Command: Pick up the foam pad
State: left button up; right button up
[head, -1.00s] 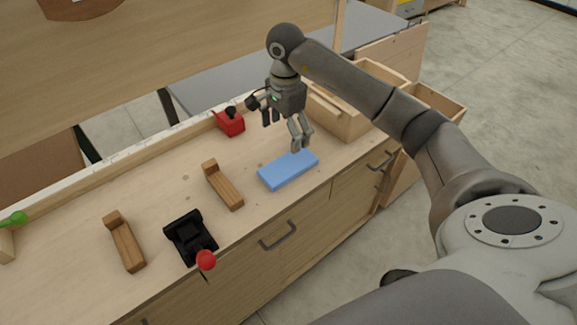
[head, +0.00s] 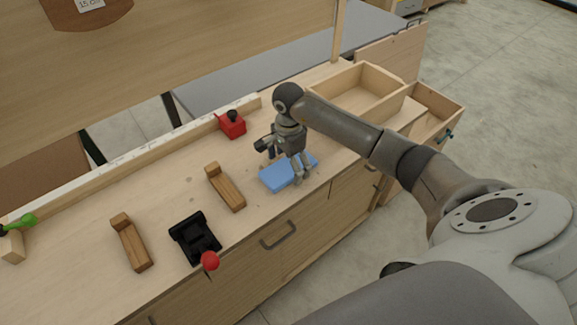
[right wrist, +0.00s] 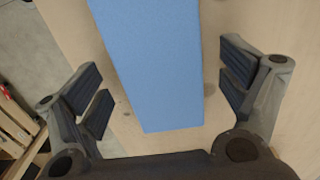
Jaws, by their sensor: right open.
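The blue foam pad (head: 278,176) lies flat on the wooden workbench top, near its front edge. My right gripper (head: 293,172) is over the pad's right part, pointing down and hiding some of it. In the right wrist view the pad (right wrist: 155,65) shows between the open fingers of the gripper (right wrist: 165,100), with a gap on each side. The fingers look empty. My left gripper is not in view.
A red block-like tool (head: 232,126) stands behind the pad. Two brown wooden pieces (head: 225,188) and a black fixture with a red knob (head: 196,240) lie to the left. An open wooden box (head: 360,95) is at the right. Drawers are below the bench top.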

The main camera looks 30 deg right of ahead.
jog(key=c, duration=0.9)
jog(key=shift+r, duration=0.15)
